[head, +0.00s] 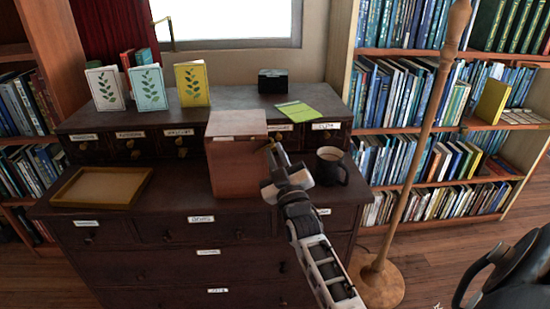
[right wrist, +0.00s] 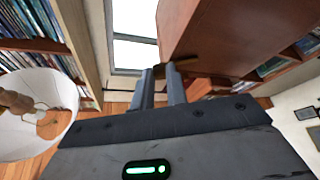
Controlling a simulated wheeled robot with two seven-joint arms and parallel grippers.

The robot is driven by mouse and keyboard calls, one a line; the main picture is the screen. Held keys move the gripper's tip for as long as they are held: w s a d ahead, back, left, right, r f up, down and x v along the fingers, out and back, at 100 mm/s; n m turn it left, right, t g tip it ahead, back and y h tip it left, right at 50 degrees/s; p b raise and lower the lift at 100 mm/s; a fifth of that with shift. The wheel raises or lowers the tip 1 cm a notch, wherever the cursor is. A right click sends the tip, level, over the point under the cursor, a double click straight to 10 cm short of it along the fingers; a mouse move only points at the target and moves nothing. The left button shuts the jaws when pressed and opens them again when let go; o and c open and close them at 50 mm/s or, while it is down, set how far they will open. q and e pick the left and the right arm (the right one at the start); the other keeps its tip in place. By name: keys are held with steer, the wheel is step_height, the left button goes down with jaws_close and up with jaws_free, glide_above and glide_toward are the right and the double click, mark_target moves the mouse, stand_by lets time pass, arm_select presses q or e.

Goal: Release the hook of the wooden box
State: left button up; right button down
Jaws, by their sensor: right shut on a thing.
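The wooden box (head: 238,168) stands upright on the dark cabinet, a reddish-brown block with a paler top. My right gripper (head: 274,147) is at the box's upper right edge. In the right wrist view the box (right wrist: 215,35) fills the upper right, and the gripper's two fingers (right wrist: 164,78) reach up beside its near edge. They are shut on the small brown hook (right wrist: 185,61) at that edge. The fingers hide part of the hook, and I cannot tell whether it is still latched. My left gripper is not in view.
A black mug (head: 331,167) stands close to the right of my right gripper. A shallow wooden tray (head: 100,204) lies at the left of the cabinet top (head: 175,205). Several upright books and a green booklet (head: 297,111) are on the raised back part. A wooden pole (head: 420,130) stands at right.

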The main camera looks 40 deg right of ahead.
steer(key=shift+f+m+h+b, duration=0.2)
steer(key=shift+m+h, duration=0.2)
steer(key=shift+m, duration=0.25)
steer(key=shift+f+m+h+b, duration=0.2)
steer(key=shift+m+h, duration=0.2)
steer(key=shift+m, duration=0.25)
steer(key=c, duration=1.4)
jaws_free()
